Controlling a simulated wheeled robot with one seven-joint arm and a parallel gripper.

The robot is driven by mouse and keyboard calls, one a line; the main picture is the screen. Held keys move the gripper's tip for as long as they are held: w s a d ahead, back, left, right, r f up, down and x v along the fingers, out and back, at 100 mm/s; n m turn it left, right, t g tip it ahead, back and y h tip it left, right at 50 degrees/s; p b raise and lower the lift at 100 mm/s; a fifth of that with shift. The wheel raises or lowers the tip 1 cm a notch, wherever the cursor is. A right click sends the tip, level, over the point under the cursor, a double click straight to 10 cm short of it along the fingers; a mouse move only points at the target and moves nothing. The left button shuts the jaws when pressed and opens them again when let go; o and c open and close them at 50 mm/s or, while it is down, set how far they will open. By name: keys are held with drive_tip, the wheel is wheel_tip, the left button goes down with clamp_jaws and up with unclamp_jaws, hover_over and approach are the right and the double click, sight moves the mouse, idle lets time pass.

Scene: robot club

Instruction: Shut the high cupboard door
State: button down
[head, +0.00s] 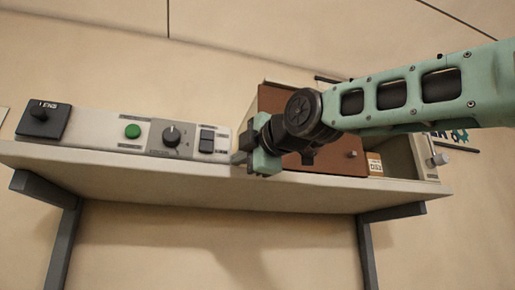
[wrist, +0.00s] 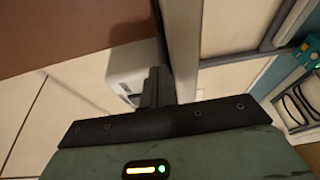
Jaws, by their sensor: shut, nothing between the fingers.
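The high cupboard (head: 425,160) stands at the right end of a wall shelf. Its brown door (head: 330,162), with a small round knob (head: 351,154) near its right edge, stands partly open. The cupboard's right side shows uncovered. My arm crosses in front and hides part of the door and cupboard. My gripper (head: 240,157) is shut and empty, at the left side of the cupboard, close above the shelf. In the wrist view its fingers (wrist: 155,88) are together. A brown surface, probably the door (wrist: 60,30), fills the upper left there; I cannot tell whether they touch.
The shelf (head: 200,180) rests on dark brackets. Left of the cupboard is a panel with a black switch (head: 40,118), a green button (head: 132,131), a knob (head: 171,135) and a rocker switch (head: 207,141). A small labelled box (head: 375,164) sits in the cupboard.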

drive_tip(key=shift+w+d+r, duration=0.1)
drive_tip(key=shift+w+d, duration=0.05)
drive_tip(key=shift+d, duration=0.8)
drive_tip(key=shift+w+d, duration=0.15)
drive_tip(key=shift+d, duration=0.8)
